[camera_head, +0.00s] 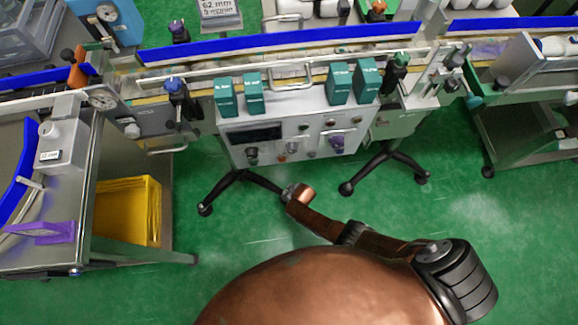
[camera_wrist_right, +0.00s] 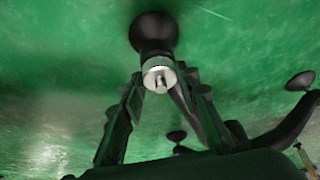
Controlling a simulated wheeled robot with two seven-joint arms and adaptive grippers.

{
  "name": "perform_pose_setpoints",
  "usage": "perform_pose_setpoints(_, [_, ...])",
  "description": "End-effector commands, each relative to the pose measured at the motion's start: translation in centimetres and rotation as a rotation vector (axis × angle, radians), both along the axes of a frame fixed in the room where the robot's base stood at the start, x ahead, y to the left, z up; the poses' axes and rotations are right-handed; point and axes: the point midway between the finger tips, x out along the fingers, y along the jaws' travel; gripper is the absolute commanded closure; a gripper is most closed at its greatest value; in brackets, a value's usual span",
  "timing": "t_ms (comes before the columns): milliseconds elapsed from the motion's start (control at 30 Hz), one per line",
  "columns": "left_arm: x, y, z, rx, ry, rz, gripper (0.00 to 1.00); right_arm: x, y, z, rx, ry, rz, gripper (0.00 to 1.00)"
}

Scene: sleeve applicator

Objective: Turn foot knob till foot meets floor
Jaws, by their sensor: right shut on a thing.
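In the right wrist view, a round silver knob (camera_wrist_right: 158,75) sits at the neck of a black foot (camera_wrist_right: 153,34) with a wide, rounded pad. My right gripper (camera_wrist_right: 160,82) has one finger on each side of the knob and is shut on it. The green floor (camera_wrist_right: 60,60) lies behind the foot; I cannot tell whether the pad touches it. In the head view, my copper right arm reaches left, close to the black legs (camera_head: 240,178) under the conveyor machine. My right gripper and the held knob cannot be made out there. My left gripper is in neither view.
More black feet show in the head view, at the left (camera_head: 205,209) and right (camera_head: 346,188). A grey control box (camera_head: 290,130) hangs above the legs. A steel cart with a yellow bin (camera_head: 128,210) stands at left. The green floor at lower right is mostly clear.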

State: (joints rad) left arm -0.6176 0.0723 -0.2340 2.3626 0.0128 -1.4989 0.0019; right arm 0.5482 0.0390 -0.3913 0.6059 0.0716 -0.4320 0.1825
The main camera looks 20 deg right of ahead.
Motion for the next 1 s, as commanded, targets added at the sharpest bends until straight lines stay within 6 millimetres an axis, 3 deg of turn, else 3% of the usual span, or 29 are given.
perform_pose_setpoints(733, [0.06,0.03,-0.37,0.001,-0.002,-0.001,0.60,-0.28,0.00,-0.16,-0.001,0.005,-0.086,0.95])
perform_pose_setpoints(767, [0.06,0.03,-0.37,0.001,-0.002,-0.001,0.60,-0.28,0.00,-0.16,-0.001,0.005,-0.086,0.68])
perform_pose_setpoints(1000, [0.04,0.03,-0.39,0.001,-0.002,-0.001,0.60,-0.14,0.03,-0.09,0.000,0.003,-0.085,0.53])
